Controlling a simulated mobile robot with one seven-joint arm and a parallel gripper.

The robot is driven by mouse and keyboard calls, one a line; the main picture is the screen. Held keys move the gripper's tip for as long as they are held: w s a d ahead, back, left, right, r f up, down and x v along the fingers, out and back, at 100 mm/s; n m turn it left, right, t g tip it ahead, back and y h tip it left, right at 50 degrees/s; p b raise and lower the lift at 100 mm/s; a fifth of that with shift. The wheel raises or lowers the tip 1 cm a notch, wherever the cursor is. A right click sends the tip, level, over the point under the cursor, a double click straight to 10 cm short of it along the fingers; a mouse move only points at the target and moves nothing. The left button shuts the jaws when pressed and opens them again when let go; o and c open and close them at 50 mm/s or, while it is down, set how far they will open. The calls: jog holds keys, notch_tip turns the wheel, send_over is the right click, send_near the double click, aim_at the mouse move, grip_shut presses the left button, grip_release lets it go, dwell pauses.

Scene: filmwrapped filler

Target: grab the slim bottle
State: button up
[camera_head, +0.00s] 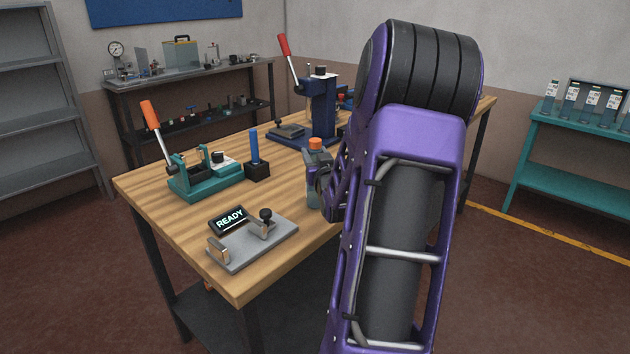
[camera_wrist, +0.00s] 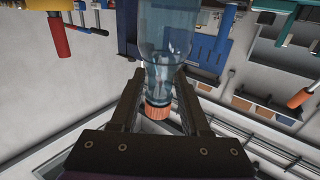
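The slim bottle (camera_head: 313,190) is clear bluish plastic with an orange cap. It is upright near the right edge of the wooden workbench in the head view. In the wrist view the bottle (camera_wrist: 168,35) shows upside down, its cap toward the bottom. My gripper (camera_head: 325,183) is at the bottle's right side, partly hidden by my purple arm. In the wrist view my gripper's two fingers (camera_wrist: 161,72) lie on either side of the bottle's neck and shoulder. Whether both fingers press on it is unclear.
On the wooden workbench (camera_head: 180,225) stand a grey fixture with a READY display (camera_head: 228,219), a teal clamp (camera_head: 205,180), a black block with a blue post (camera_head: 256,167) and a blue press (camera_head: 320,110). A teal table (camera_head: 570,120) stands at right.

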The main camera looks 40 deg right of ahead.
grip_shut()
jog(key=shift+r, duration=0.15)
